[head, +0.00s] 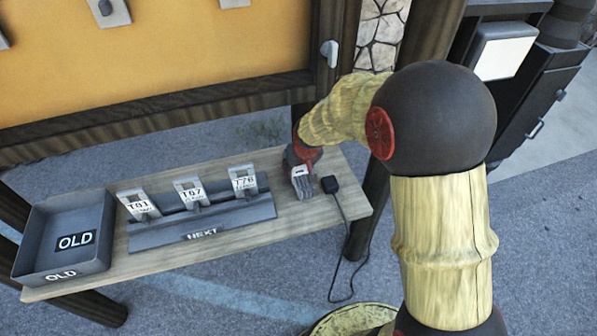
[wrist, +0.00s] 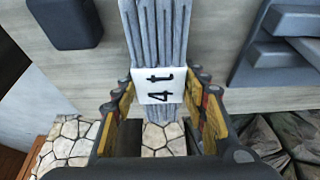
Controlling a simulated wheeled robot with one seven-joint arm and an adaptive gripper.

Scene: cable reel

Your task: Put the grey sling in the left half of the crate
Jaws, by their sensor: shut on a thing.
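The grey sling (wrist: 160,32) is a bundle of grey strands with a white "4 t" tag (wrist: 160,85). My gripper (wrist: 165,88) is shut on it around the tag, with a finger on each side. In the head view the sling (head: 303,186) hangs below my gripper (head: 300,160) at the right part of the bench. I cannot tell whether its lower end touches the bench. The crate (head: 32,235), a dark grey open box marked OLD, stands at the bench's left end. It looks empty, and no divider shows in it.
A rack (head: 205,228) marked NEXT, with tags T01, T07 and T76 standing up, lies on the bench between sling and crate. A small black box (head: 329,185) with a cable (head: 340,240) sits just right of the sling. A yellow board (head: 150,60) rises behind the bench.

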